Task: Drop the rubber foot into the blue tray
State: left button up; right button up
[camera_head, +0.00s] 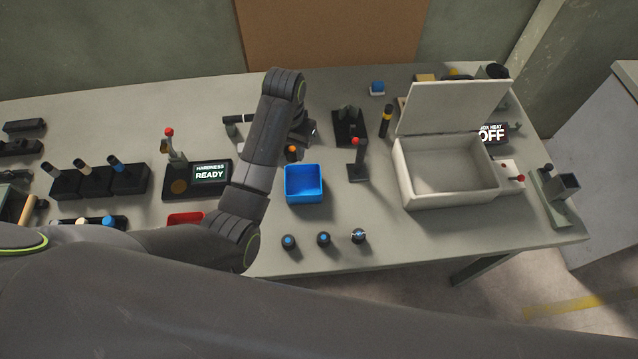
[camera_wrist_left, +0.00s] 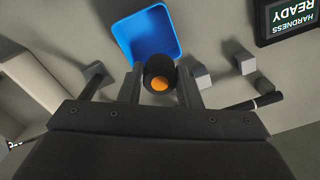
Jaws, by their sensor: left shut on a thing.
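The rubber foot (camera_head: 292,152) is a small black cylinder with an orange centre. In the left wrist view the foot (camera_wrist_left: 160,74) sits between the two fingers of my left gripper (camera_wrist_left: 160,84), which is shut on it. In the head view my left gripper (camera_head: 297,142) is mostly hidden by its own arm. The blue tray (camera_head: 304,196) is an open square box on the table, and looks empty. The foot appears just beyond the tray's far edge in the head view. The tray also shows in the left wrist view (camera_wrist_left: 147,36). My right gripper is not in view.
Three black feet, the left one (camera_head: 289,242) with a blue centre, stand in front of the tray. A red tray (camera_head: 185,218) is partly hidden by my arm. A lever stand (camera_head: 357,170) and an open white box (camera_head: 448,196) stand to the right. The hardness tester (camera_head: 210,174) is left.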

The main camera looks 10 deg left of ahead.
pick_arm(q)
jog(key=shift+s+d, duration=0.15)
jog(key=shift+d, duration=0.1)
jog(key=shift+f, duration=0.4)
jog(key=shift+a+f, duration=0.1)
jog(key=shift+f, duration=2.55)
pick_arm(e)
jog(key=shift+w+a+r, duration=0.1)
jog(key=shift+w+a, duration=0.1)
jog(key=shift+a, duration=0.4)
pick_arm(q)
jog(key=o, duration=1.1)
jog(key=shift+r, duration=0.1)
